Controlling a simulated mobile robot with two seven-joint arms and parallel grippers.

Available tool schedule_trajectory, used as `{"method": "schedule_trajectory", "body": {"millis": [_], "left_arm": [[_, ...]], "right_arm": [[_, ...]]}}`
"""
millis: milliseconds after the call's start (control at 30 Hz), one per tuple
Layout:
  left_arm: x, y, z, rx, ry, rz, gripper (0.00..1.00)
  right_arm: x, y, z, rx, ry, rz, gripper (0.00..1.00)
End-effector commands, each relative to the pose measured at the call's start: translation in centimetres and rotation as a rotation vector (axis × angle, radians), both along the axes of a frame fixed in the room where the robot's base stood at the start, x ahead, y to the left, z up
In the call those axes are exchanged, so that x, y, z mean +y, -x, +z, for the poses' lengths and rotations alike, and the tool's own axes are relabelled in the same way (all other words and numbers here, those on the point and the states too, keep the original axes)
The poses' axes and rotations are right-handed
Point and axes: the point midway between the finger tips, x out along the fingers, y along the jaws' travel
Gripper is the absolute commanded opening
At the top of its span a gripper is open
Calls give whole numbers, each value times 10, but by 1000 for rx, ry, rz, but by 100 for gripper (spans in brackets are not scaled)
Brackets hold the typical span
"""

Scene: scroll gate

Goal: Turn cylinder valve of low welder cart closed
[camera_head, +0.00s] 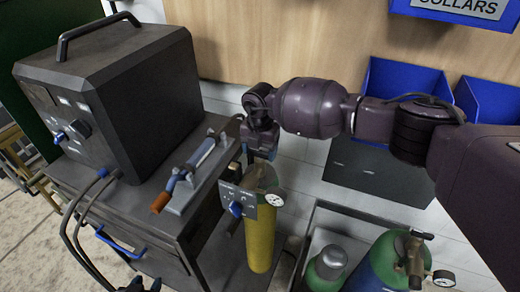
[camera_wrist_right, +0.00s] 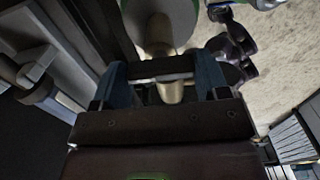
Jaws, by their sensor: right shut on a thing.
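The low welder cart (camera_head: 160,240) stands at left with a dark welder box (camera_head: 115,95) on top. A yellow gas cylinder (camera_head: 260,240) stands upright at its right side. My right gripper (camera_head: 262,150) reaches down onto the cylinder's top and hides the valve there. In the right wrist view, the blue fingers of my right gripper (camera_wrist_right: 160,80) are shut on the valve, with a dark bar and a brass-coloured stem (camera_wrist_right: 160,35) between them. A dark shape at the bottom edge of the head view looks like the tip of my left gripper (camera_head: 138,286), mostly cut off.
A grey panel with a blue knob (camera_head: 236,209) and a gauge (camera_head: 274,200) sits in front of the cylinder. A torch with an orange end (camera_head: 161,202) lies on the cart. Green-topped cylinders (camera_head: 327,265) stand at lower right. Blue bins (camera_head: 400,80) are behind my right arm.

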Motion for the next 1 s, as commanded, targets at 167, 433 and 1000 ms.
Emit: {"method": "schedule_trajectory", "body": {"millis": [167, 433, 1000], "left_arm": [[0, 0, 0, 0, 0, 0, 40], [0, 0, 0, 0, 0, 0, 40], [0, -1, -3, -2, 1, -1, 40]], "right_arm": [[0, -1, 0, -1, 0, -4, 44], [0, -1, 0, -1, 0, -3, 93], [-1, -1, 32, -4, 0, 0, 94]]}}
